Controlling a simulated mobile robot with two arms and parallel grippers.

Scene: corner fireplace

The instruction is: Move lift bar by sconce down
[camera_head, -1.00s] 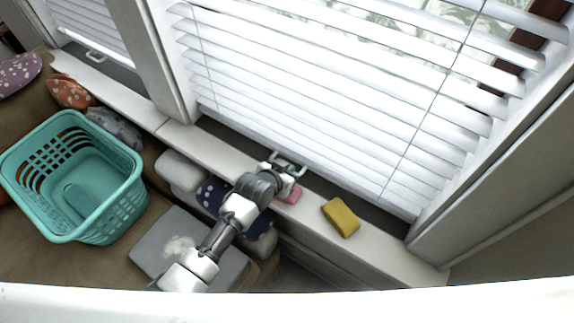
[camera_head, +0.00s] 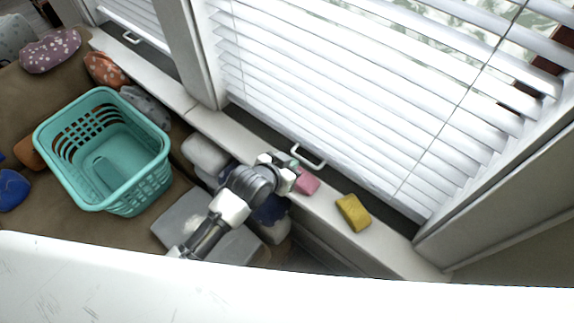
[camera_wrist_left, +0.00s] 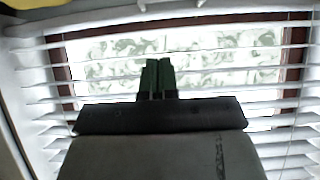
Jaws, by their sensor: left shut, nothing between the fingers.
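A white U-shaped lift bar (camera_head: 308,156) sits at the lower edge of the window with white blinds, in the middle of the head view. A second similar lift bar (camera_head: 131,38) is on the window at the far left. No sconce shows, so I cannot tell which bar is by it. My left gripper (camera_head: 293,164) is beside the middle bar, just left of it, and appears apart from it. In the left wrist view its dark green fingers (camera_wrist_left: 157,76) are together and empty in front of the blinds. My right gripper is not in view.
A pink sponge (camera_head: 307,182) and a yellow sponge (camera_head: 353,212) lie on the white sill (camera_head: 395,254). A teal basket (camera_head: 157,183) stands on the brown seat at left, with several cushions around. The window frame post (camera_head: 199,60) separates the two windows.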

